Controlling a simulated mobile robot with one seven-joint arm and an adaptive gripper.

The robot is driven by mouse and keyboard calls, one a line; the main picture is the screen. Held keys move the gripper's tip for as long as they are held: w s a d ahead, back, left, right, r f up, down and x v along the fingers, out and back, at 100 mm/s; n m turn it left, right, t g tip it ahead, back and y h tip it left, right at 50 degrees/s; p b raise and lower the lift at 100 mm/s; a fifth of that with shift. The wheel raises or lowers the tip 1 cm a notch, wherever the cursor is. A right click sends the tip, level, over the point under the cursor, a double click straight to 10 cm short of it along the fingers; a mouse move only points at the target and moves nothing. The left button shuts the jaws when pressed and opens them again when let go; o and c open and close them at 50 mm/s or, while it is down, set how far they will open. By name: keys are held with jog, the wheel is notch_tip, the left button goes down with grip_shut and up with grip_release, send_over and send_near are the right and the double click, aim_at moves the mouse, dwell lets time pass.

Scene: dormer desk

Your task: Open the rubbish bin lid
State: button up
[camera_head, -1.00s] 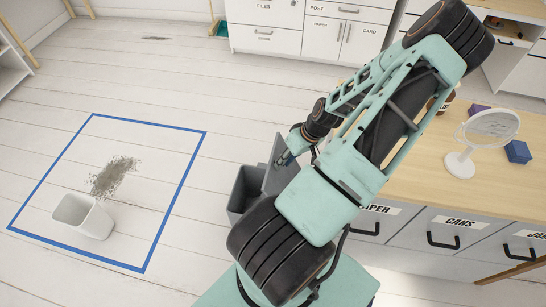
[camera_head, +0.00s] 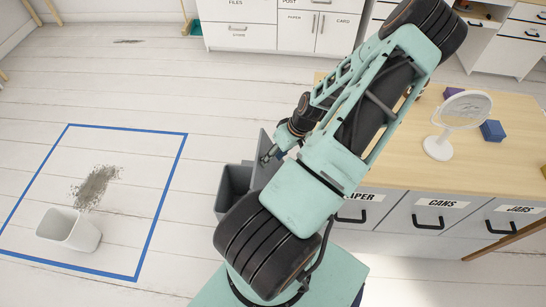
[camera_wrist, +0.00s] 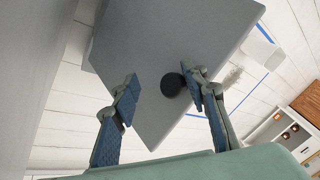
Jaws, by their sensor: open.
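The grey rubbish bin (camera_head: 233,186) stands on the floor left of my arm in the head view, and its dark inside shows. Its lid (camera_head: 262,160) is raised and stands steeply tilted on the bin's right side. In the wrist view the lid (camera_wrist: 150,45) is a flat grey panel with a round black knob (camera_wrist: 172,85). My gripper (camera_wrist: 164,80) is open there, its blue fingers apart in front of the panel. The knob appears close to the right fingertip; I cannot tell whether they touch. My arm hides part of the bin and lid in the head view.
A white basket (camera_head: 70,230) and a grey dirt patch (camera_head: 95,187) lie inside a blue taped square (camera_head: 160,205). A wooden-topped counter (camera_head: 440,175) with labelled drawers and a round mirror (camera_head: 462,110) is at right. The floor between tape and bin is clear.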

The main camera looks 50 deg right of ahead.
jog(key=shift+r, duration=0.1)
jog(key=v, duration=1.2)
jog(key=shift+w, duration=0.1)
dwell(0.3)
